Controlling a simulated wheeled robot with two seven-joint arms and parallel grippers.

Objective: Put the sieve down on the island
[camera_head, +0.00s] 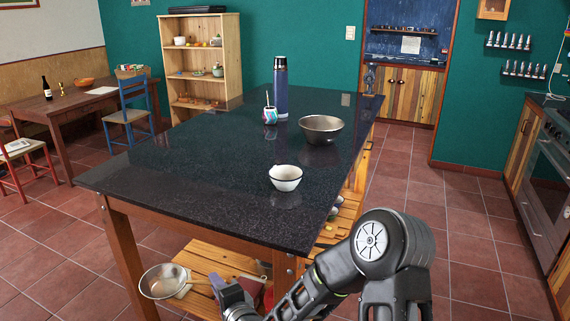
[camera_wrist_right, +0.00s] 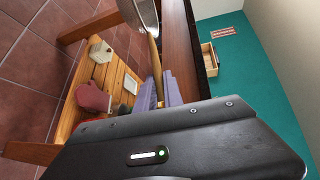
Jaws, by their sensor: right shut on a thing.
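The sieve (camera_head: 163,281) is a shiny metal bowl with a light wooden handle. My right gripper (camera_head: 218,286) is shut on its handle, below the level of the island top. In the right wrist view the sieve's metal edge (camera_wrist_right: 144,14) shows at the top, and the handle (camera_wrist_right: 155,57) runs down between the purple-grey fingers (camera_wrist_right: 161,92). The island (camera_head: 190,180) has a dark, speckled top on wooden legs; its brown side (camera_wrist_right: 180,48) shows close beside the gripper in the wrist view. My left gripper is not in view.
On the island stand a white bowl (camera_head: 285,178), a metal bowl (camera_head: 321,130), a blue bottle (camera_head: 281,88) and a patterned cup (camera_head: 270,115). The left and front of the top are clear.

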